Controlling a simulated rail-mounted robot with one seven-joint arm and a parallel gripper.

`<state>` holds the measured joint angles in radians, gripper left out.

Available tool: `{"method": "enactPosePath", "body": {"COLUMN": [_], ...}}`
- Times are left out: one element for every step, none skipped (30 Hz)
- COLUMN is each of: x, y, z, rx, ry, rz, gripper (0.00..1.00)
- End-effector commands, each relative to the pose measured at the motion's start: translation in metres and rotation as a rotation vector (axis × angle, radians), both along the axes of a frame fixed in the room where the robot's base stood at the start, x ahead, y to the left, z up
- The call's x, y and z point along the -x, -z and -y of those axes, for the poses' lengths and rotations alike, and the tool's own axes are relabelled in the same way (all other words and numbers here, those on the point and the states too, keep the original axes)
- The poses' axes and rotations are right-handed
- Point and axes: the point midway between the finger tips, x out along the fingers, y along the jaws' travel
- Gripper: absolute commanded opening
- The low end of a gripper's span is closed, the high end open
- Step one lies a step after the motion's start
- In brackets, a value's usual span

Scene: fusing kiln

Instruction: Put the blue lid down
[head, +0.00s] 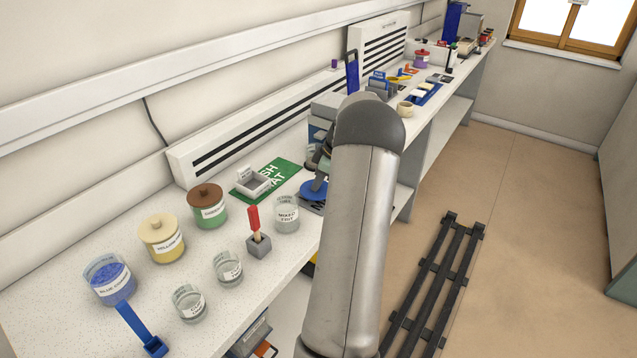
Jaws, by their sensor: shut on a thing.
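The blue lid (313,191) is a flat blue disc near the front edge of the bench. My gripper (318,178) is shut on it from above. My own arm hides the lid's right side and much of the gripper. I cannot tell whether the lid touches the surface below it. An open glass jar of blue grains (110,281) stands at the far left of the bench, without a lid.
A yellow jar (166,244) and a green jar (210,212) are lidded. A green mat (285,170) bears a small tray. Bare bench lies front left.

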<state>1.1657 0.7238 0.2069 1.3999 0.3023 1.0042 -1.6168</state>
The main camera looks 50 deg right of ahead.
Motion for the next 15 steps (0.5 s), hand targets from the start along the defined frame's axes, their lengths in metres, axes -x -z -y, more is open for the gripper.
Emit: {"method": "enactPosePath", "body": {"x": [0.001, 0.001, 0.001, 0.001, 0.000, 0.000, 0.000, 0.000, 0.000, 0.001, 0.000, 0.000, 0.001, 0.000, 0.001], "y": [0.008, 0.011, 0.014, 0.015, 0.015, 0.015, 0.015, 0.015, 0.015, 0.015, 0.016, 0.018, 0.019, 0.020, 0.018], "z": [0.000, 0.000, 0.000, 0.000, 0.000, 0.000, 0.000, 0.000, 0.000, 0.000, 0.000, 0.000, 0.000, 0.000, 0.000], "rx": [-0.004, -0.002, -0.002, 0.000, 0.000, 0.001, 0.002, 0.001, 0.001, 0.001, 0.001, 0.001, 0.001, 0.001, 0.001], "ry": [0.002, 0.001, 0.001, 0.001, 0.001, 0.002, 0.001, 0.000, 0.000, 0.000, 0.000, 0.000, 0.000, 0.000, 0.000], "rz": [-0.002, -0.001, -0.001, 0.000, 0.000, 0.001, 0.001, 0.000, 0.000, 0.000, 0.000, 0.000, 0.000, 0.000, 0.000], "gripper": [0.00, 0.00, 0.00, 0.00, 0.00, 0.00, 0.00, 0.00, 0.00, 0.00, 0.00, 0.00, 0.00, 0.00, 0.25]}}
